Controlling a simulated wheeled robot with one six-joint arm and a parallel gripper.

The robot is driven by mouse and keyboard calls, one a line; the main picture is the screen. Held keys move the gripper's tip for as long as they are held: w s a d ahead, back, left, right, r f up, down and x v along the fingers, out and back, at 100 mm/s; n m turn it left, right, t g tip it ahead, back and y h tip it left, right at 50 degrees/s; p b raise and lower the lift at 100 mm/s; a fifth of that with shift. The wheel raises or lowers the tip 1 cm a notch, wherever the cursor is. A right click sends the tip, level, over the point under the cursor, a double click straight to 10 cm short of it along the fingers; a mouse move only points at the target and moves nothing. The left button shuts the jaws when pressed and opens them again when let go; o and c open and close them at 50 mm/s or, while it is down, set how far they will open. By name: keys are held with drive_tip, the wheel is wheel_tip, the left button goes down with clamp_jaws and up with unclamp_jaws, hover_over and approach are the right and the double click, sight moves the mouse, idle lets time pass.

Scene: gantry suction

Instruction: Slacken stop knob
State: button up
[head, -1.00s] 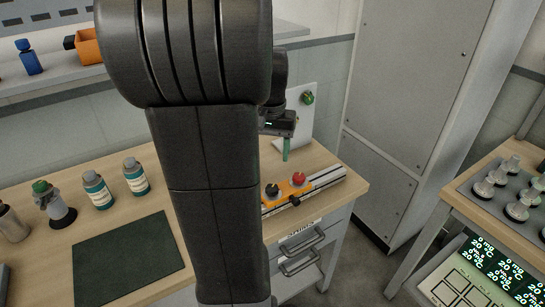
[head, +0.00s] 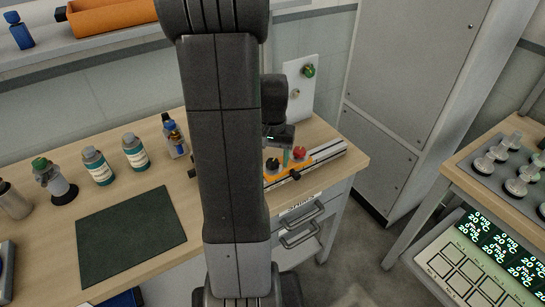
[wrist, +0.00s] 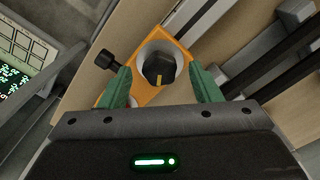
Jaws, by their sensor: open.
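An orange block (head: 280,179) sits on a metal rail (head: 325,152) near the bench's right end. A black knob (head: 272,165), a red knob (head: 300,153) and a black side screw knob (head: 295,175) show on this fixture. In the wrist view a black knob (wrist: 159,68) with a yellow pointer mark stands on a pale round collar, and a black side knob (wrist: 104,59) sticks out left. My gripper (wrist: 160,80) is open, its green fingers on either side of the marked knob with gaps. In the head view my gripper (head: 287,157) is low over the fixture, partly hidden by my arm.
A white upright panel (head: 300,95) with a green knob stands behind the rail. Several bottles (head: 97,167) and a dark mat (head: 130,235) lie left. A grey cabinet (head: 410,90) stands right. A scale-like panel (head: 480,265) is at lower right.

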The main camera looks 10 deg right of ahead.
drive_tip(key=shift+f, duration=0.25)
drive_tip(key=c, duration=1)
drive_tip(key=shift+n, duration=0.3)
drive_tip(key=n, duration=0.3)
drive_tip(key=shift+n+b, duration=0.4)
drive_tip(key=shift+n, duration=1.4)
